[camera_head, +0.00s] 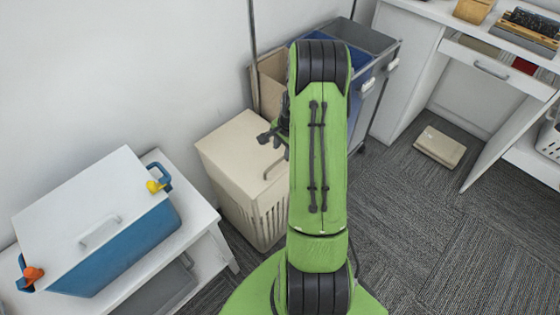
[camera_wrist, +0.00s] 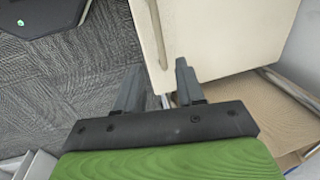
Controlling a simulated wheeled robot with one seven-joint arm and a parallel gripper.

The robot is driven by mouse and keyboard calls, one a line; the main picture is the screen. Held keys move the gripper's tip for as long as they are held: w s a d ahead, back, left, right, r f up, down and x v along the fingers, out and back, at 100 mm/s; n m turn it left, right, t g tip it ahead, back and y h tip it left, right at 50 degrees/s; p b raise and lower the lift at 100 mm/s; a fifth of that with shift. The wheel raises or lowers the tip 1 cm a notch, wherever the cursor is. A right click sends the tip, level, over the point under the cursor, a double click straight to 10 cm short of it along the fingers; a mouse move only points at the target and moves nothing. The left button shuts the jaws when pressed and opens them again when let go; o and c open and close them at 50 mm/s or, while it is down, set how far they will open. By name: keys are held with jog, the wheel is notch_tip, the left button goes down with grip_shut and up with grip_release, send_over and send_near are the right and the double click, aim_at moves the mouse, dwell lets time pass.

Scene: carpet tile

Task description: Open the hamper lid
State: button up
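The beige hamper (camera_head: 258,212) stands on the carpet against the wall, left of my arm, with slotted sides. Its flat lid (camera_head: 238,143) lies shut on top. The lid's handle (camera_head: 273,169) is a slim bar near the edge beside my arm, which hides part of the hamper. In the wrist view the lid (camera_wrist: 225,32) fills the upper right, with the handle (camera_wrist: 158,32) along its left side. My gripper (camera_wrist: 158,88) is open, its fingers apart with nothing between them. It is above the lid, near the handle's end; contact cannot be told.
A white bench (camera_head: 205,235) with a blue cooler (camera_head: 130,245) stands left. A cardboard box (camera_head: 270,82) and a grey-blue bin cart (camera_head: 372,42) stand behind the hamper. A white desk (camera_head: 408,50) with an open drawer is at right. Carpet right of my arm is mostly clear.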

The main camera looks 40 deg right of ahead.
aim_at(279, 161)
jog(key=f, duration=0.2)
jog(key=w+f+b, duration=0.1)
jog(key=f, duration=0.3)
jog(key=shift+w+a+f+b, duration=0.15)
jog(key=shift+w+f+b, duration=0.15)
grip_shut()
